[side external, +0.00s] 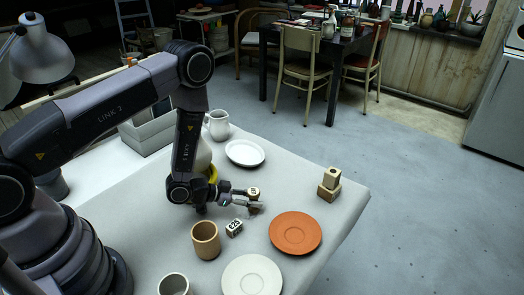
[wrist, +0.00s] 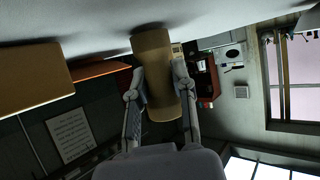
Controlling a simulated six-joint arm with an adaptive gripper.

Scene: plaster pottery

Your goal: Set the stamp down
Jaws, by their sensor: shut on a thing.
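The stamp is a tan wooden cylinder (side external: 253,190), with a dark mark on its top in the side view. My gripper (side external: 254,203) reaches in level over the table and is shut around its middle. In the wrist view, the two fingers (wrist: 157,88) press on either side of the stamp (wrist: 152,48), which looks upright. In that view its base end is at or very near the pale tabletop, which appears at the top of the picture. I cannot tell for sure whether it touches.
The pale table (side external: 300,195) has bare room right of the stamp. Close by are a dark-and-white marked block (side external: 234,228), a tan cup (side external: 206,241) and a terracotta plate (side external: 296,232). Stacked wooden blocks (side external: 329,186) stand near the right edge. White plates (side external: 245,153) (side external: 252,276) lie behind and in front.

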